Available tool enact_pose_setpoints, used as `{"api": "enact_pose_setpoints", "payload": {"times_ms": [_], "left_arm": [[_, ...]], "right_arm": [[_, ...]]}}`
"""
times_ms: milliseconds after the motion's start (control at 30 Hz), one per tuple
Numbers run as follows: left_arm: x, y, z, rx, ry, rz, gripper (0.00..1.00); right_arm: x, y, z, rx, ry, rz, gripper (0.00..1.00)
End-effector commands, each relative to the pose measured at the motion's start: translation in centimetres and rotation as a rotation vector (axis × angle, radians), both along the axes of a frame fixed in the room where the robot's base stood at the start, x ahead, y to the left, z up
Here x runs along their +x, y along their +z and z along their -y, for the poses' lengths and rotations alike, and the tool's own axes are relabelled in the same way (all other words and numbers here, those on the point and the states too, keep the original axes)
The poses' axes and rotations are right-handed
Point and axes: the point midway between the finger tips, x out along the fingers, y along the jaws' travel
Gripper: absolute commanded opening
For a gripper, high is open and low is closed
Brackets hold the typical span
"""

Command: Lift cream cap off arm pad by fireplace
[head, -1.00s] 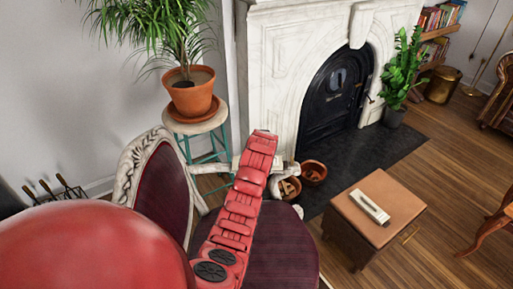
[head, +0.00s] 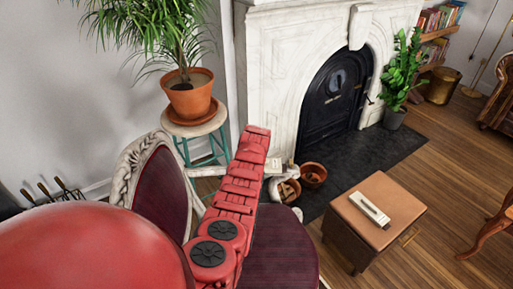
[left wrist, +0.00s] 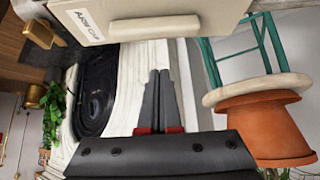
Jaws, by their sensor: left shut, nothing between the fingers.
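A cream cap (left wrist: 95,18) with dark lettering, which seems to read "ARM CAP", fills the top of the left wrist view, with a pale bar (left wrist: 205,22) along its lower edge. My left gripper (left wrist: 158,75) is shut and empty, its dark fingers pointing toward the cap and apart from it in the picture. My right gripper is in neither view.
A carved chair (head: 150,165) with dark red upholstery stands close to my arm. A potted plant (head: 190,98) sits on a teal-legged stool (head: 195,128). Terracotta bowls (head: 313,175) lie by the hearth. A brown ottoman (head: 400,200) carries a pale labelled block (head: 369,208).

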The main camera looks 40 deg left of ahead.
Motion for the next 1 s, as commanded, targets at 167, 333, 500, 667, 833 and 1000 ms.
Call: {"api": "enact_pose_setpoints", "payload": {"times_ms": [167, 333, 500, 667, 833, 1000], "left_arm": [[0.6, -0.9, -0.2, -0.001, -0.006, 0.000, 0.00], [1.3, -2.6, -0.7, -0.002, -0.004, 0.006, 0.00], [1.7, -3.3, -0.9, -0.003, -0.005, 0.002, 0.00], [2.0, -2.6, -0.9, 0.001, -0.009, 0.002, 0.00], [1.3, -2.5, -0.3, -0.004, -0.009, -0.003, 0.00], [0.5, -2.1, 0.1, 0.002, -0.010, 0.000, 0.00]], "right_arm": [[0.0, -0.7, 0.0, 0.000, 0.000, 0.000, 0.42], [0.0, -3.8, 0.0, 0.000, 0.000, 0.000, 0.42], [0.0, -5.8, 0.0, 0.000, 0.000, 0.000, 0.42], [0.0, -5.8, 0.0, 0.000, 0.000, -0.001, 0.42], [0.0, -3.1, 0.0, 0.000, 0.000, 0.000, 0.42], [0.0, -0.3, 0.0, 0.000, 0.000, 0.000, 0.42]]}}
